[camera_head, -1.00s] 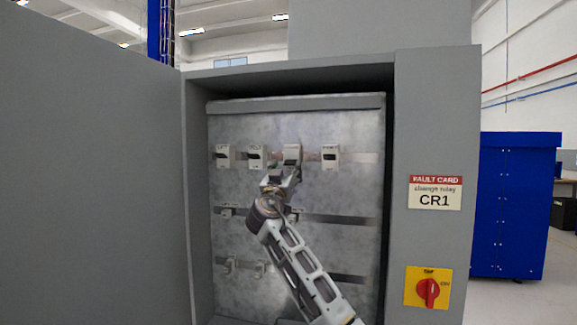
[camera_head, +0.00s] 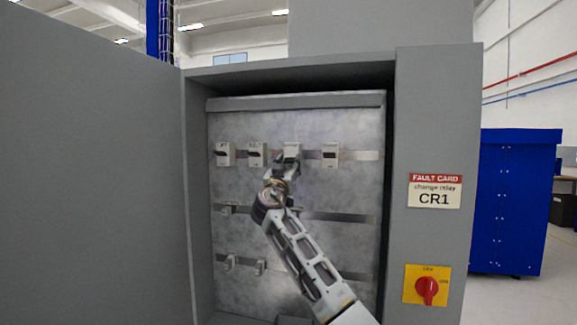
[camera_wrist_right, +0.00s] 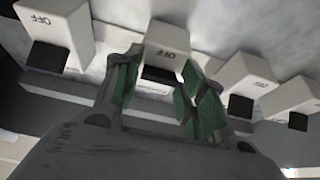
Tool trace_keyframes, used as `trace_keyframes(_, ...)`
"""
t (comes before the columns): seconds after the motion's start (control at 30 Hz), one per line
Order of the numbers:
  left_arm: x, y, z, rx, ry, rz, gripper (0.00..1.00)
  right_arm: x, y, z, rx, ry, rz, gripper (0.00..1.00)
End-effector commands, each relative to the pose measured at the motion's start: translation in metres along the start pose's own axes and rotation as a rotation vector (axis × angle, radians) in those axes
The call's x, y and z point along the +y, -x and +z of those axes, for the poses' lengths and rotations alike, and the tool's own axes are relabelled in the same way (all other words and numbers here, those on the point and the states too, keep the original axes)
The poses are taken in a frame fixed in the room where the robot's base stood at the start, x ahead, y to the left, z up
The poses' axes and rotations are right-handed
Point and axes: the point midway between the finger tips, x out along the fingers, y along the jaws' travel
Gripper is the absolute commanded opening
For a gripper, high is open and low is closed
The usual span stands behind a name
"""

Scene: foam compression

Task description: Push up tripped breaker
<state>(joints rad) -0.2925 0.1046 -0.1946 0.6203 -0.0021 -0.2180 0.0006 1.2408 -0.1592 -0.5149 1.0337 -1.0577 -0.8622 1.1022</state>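Several white breakers with black toggles sit in the top row of the open cabinet. My right gripper (camera_head: 287,166) is at the third breaker from the left (camera_head: 291,148) and hides its lower part. In the right wrist view the fingers with green pads (camera_wrist_right: 158,95) stand apart, one on each side of that breaker's black toggle (camera_wrist_right: 160,74). The breaker body (camera_wrist_right: 168,38) reads OFF, upside down in this view. I cannot tell whether the fingers touch the toggle. My left gripper is not in view.
Neighbouring breakers stand close on both sides, at the left (camera_head: 257,154) and the right (camera_head: 330,154). Lower rails carry smaller parts (camera_head: 230,262). The cabinet's right frame bears a fault card reading CR1 (camera_head: 435,191) and a red rotary switch (camera_head: 428,290). The grey door (camera_head: 90,180) stands open at the left.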

Motion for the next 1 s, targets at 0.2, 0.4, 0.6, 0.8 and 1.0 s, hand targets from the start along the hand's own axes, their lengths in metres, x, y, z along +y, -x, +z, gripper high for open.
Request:
trace_keyframes(0.2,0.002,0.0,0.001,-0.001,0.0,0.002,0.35,0.0,0.0,0.0,0.0,0.0,0.0,0.12)
trace_keyframes(0.4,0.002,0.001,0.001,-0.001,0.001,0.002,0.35,0.0,0.0,-0.001,-0.006,0.0,0.0,0.12)
trace_keyframes(0.6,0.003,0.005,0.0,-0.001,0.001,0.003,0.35,-0.001,0.0,-0.003,-0.03,-0.001,-0.001,0.12)
trace_keyframes(0.8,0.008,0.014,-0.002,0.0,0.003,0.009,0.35,-0.001,0.0,-0.006,-0.081,-0.003,-0.001,0.12)
trace_keyframes(1.0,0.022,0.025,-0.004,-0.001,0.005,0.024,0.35,-0.001,0.0,-0.01,-0.151,-0.003,-0.001,0.12)
